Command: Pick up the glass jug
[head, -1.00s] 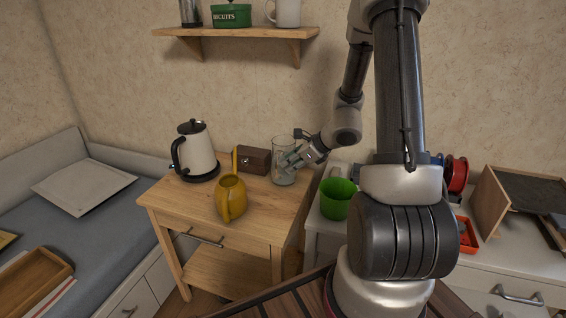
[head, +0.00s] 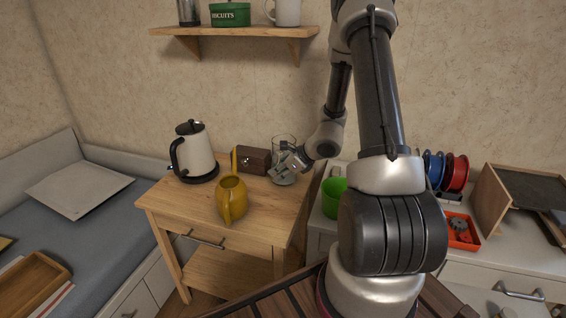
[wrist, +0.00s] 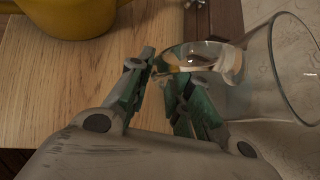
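The glass jug (head: 284,145) is a clear, upright cylinder at the back right of the wooden cabinet top. I see nothing clearly held. The jug's handle cannot be made out, and whether a finger touches the glass is unclear.
A brown wooden box (head: 252,160) stands just left of the jug. The yellow watering can (head: 232,198) and the kettle (head: 196,154) stand further left. A green cup (head: 333,196) is to the right on the white cabinet. A shelf (head: 235,31) hangs above.

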